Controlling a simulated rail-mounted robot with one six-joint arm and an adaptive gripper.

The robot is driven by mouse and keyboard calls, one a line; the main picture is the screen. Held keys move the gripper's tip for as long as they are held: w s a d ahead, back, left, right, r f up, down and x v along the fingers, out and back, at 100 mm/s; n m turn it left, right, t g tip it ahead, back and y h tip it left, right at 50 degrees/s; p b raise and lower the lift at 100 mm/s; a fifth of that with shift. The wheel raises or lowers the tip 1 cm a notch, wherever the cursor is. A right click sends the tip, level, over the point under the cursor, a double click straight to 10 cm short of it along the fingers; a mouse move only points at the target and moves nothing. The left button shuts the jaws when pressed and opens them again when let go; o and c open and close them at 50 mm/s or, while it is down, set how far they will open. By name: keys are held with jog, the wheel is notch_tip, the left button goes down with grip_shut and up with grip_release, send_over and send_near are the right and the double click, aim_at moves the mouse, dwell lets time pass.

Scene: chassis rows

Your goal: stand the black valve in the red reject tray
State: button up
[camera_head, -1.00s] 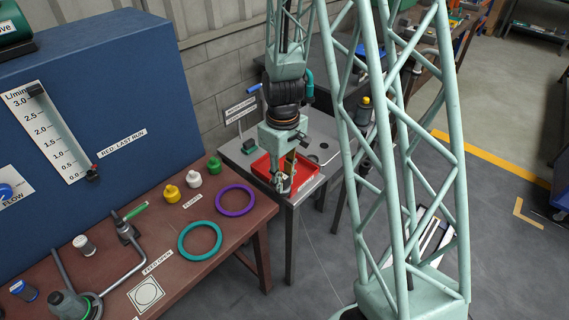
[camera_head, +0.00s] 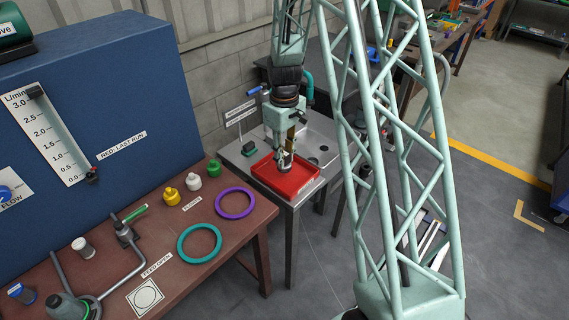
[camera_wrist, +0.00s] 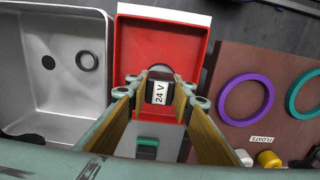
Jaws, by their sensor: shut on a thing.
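The black valve (camera_wrist: 160,90), with a white "24 V" label, is between the fingertips of my gripper (camera_wrist: 158,97) in the wrist view. My gripper is shut on it. The red reject tray (camera_wrist: 196,45) lies beneath, with its bare red floor around the valve. In the head view my gripper (camera_head: 283,162) points down over the red tray (camera_head: 302,186), inside its outline. The valve is small and dark there. I cannot tell whether its base touches the tray floor.
A grey sink (camera_wrist: 30,75) adjoins the tray on the left in the wrist view. On the other side is a brown bench (camera_head: 210,240) with a purple ring (camera_head: 235,203), a teal ring (camera_head: 199,244) and coloured floats. A small green-topped item (camera_head: 248,147) stands behind the tray.

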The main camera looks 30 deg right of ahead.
dwell(0.3)
jog(key=shift+w+d, duration=0.25)
jog(key=shift+w, duration=0.2)
jog(key=shift+f+b, duration=0.3)
jog(key=shift+f, duration=1.45)
jog(key=shift+f, duration=0.1)
jog(key=o, duration=1)
notch_tip(320, 180, up, 11)
jog(key=shift+p, duration=0.65)
jog(key=shift+r, duration=0.6)
